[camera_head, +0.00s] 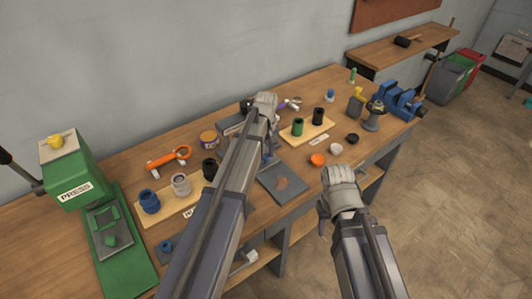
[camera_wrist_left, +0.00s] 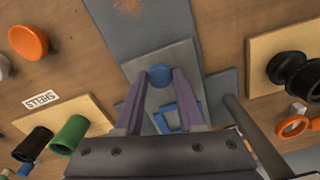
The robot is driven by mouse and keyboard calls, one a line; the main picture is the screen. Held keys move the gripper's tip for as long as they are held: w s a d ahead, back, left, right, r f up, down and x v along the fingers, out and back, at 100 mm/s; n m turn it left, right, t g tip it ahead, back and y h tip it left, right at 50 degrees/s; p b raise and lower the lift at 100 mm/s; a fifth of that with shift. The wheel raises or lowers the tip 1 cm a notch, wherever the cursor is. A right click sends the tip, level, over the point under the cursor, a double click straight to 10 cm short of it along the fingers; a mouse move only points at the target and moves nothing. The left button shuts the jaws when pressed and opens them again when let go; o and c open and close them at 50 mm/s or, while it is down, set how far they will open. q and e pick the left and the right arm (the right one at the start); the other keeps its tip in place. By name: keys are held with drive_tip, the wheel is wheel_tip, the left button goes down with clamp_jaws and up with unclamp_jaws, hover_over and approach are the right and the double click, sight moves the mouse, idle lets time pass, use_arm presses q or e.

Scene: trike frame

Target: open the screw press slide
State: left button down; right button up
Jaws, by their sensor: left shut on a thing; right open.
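A grey metal fixture, which looks like the screw press slide, has a flat grey plate (camera_head: 283,183) on the bench; it also shows in the left wrist view (camera_wrist_left: 190,55). A round blue knob (camera_wrist_left: 160,74) stands on its slide, and a blue square outline (camera_wrist_left: 185,118) is beside it. My left gripper (camera_wrist_left: 160,80) is shut on the blue knob, with one purple finger on each side. In the head view my left arm hides the knob and much of the fixture. My right gripper (camera_head: 322,228) is open and hangs near the bench's front edge.
A green press (camera_head: 75,170) labelled PRESS stands at the left. Boards with blue, grey, green and black cylinders (camera_head: 298,127) flank the fixture. An orange cap (camera_head: 318,160), a blue vise (camera_head: 398,98) and an orange tool (camera_head: 170,158) are on the bench.

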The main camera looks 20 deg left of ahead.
idle(0.5)
use_arm(q)
drive_tip(key=s+d, duration=0.3)
drive_tip(key=d, duration=0.1)
drive_tip(key=s+d, duration=0.3)
drive_tip(key=d, duration=0.1)
drive_tip(key=s+d, duration=0.3)
drive_tip(key=d, duration=0.1)
drive_tip(key=shift+s, duration=0.15)
drive_tip(key=c, duration=0.5)
unclamp_jaws()
wheel_tip(320, 180, up, 8)
drive_tip(key=p, duration=0.8)
drive_tip(key=shift+f, duration=0.1)
